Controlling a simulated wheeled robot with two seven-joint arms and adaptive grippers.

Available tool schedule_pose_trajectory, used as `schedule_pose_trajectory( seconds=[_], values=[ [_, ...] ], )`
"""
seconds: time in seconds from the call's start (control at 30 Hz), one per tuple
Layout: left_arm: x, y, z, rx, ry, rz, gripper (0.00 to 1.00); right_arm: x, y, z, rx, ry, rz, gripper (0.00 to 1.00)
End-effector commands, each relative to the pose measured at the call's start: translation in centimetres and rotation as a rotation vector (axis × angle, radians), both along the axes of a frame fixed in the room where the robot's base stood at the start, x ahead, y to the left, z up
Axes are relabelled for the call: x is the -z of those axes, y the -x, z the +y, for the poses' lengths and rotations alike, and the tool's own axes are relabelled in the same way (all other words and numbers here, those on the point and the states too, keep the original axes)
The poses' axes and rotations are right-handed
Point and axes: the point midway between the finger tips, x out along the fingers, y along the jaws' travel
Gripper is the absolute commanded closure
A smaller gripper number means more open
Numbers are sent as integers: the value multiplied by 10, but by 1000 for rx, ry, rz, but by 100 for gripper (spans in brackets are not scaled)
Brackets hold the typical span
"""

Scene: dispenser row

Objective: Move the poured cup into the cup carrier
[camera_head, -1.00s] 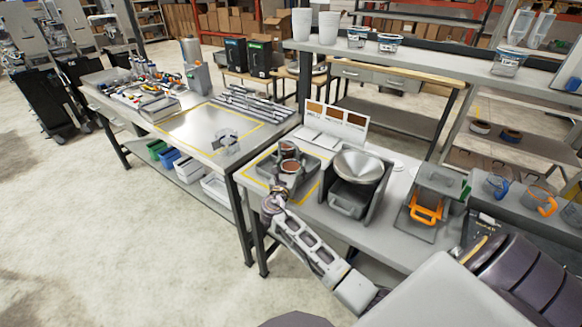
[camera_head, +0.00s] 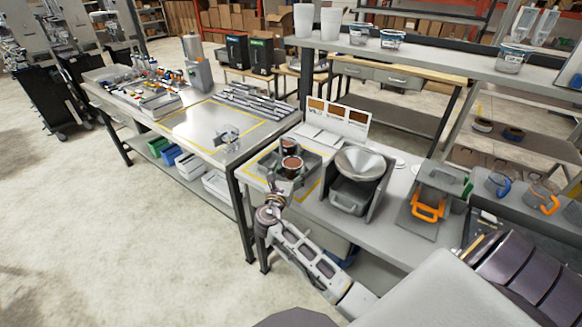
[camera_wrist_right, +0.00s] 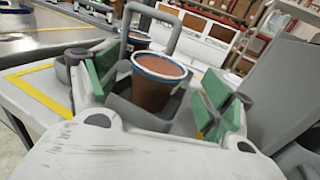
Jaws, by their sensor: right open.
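The grey cup carrier (camera_head: 312,163) stands at the left end of the near bench, with its upright handle (camera_wrist_right: 178,22) in the wrist view. The nearer cup (camera_head: 292,169), brown with a blue-edged rim and brown contents, appears to sit upright in the carrier; it also shows in the wrist view (camera_wrist_right: 155,85). A second brown cup (camera_head: 289,147) stands behind it, partly hidden by the handle in the wrist view. My right gripper (camera_head: 274,193) is open at the carrier's front. Its green-padded fingers are apart on either side of the nearer cup. My left gripper is out of view.
A steel funnel dispenser (camera_head: 359,162) stands just right of the carrier. An orange-handled dispenser (camera_head: 428,205) is farther right. A label board (camera_head: 338,120) stands behind. A clear jug (camera_head: 227,137) sits on the left table (camera_head: 195,125), which has bare room.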

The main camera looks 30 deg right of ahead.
Motion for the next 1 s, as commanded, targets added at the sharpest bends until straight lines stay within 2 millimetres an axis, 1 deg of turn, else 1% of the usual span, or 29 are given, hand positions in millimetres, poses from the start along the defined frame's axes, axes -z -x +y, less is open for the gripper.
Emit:
schedule_pose_trajectory(
  seconds=[0.03,0.2,0.43,0.63,1.0],
  values=[
    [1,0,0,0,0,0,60,1,6,7,-2,-1,1,19],
    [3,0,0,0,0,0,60,1,23,25,-2,0,1,19],
    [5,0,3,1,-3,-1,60,0,40,43,-1,0,1,19],
    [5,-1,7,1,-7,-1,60,0,46,48,1,1,0,19],
    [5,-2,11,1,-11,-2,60,0,46,49,0,1,1,19]
  ],
)
